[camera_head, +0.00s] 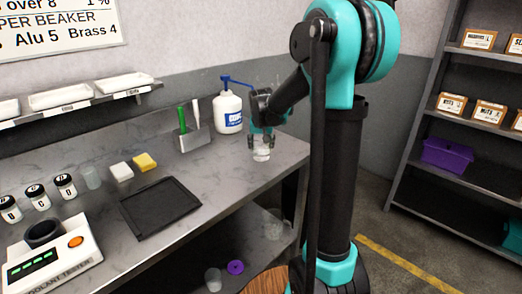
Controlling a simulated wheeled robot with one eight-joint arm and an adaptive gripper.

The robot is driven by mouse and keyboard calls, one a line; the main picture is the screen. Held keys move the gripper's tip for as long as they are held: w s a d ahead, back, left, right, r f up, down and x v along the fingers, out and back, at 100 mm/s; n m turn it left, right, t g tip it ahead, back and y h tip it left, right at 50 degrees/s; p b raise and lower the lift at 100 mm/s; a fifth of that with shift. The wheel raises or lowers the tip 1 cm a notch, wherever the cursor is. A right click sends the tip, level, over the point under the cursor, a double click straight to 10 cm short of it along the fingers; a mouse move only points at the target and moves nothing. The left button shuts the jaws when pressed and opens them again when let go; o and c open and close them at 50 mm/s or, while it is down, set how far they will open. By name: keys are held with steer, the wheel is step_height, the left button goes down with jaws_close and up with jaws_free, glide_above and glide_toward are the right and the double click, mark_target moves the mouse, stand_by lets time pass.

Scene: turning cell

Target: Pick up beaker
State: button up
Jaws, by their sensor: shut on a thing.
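My gripper (262,143) is at the right part of the grey bench, near its back right end. It points down and is shut on a small clear beaker (262,155). The beaker's lower part shows below the fingers. It is at or just above the bench top; I cannot tell which. The fingers hide its upper part.
A grey bench (225,176) carries a white bottle (228,112), a brush holder (193,138), a black tray (160,207), sponges (133,166), another clear beaker (91,178), labelled jars (65,187) and a tester (50,262). More clear vessels (213,279) stand below. A shelf rack (470,130) is at right.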

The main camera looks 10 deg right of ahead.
steer(key=shift+c, duration=0.6)
steer(key=shift+r, duration=0.2)
steer(key=shift+c, duration=0.2)
